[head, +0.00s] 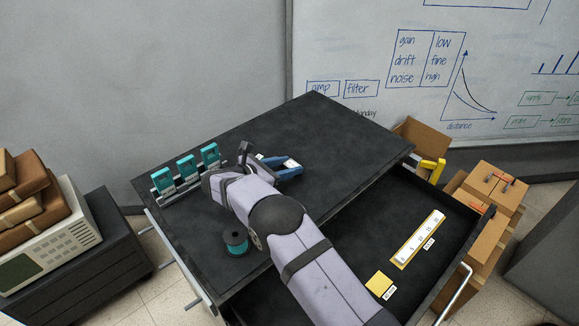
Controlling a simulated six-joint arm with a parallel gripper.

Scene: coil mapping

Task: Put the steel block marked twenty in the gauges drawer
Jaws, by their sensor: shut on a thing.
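My gripper (238,162) is low over the left part of the dark bench top (310,125), with my arm reaching to it from the lower right. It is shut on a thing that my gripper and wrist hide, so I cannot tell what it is. No steel block marked twenty can be made out in this view. An open drawer (385,225) stands out at the right of the bench. In it lie a white and yellow ruler-like strip (420,238) and a yellow square (379,284), each beside a small label too small to read.
Several teal boxes (187,168) stand in a rack left of my gripper. A blue device (283,166) lies just right of it. A dark spool with teal winding (236,242) stands nearer the front. Cardboard boxes (490,188) are beyond the drawer. The back bench top is clear.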

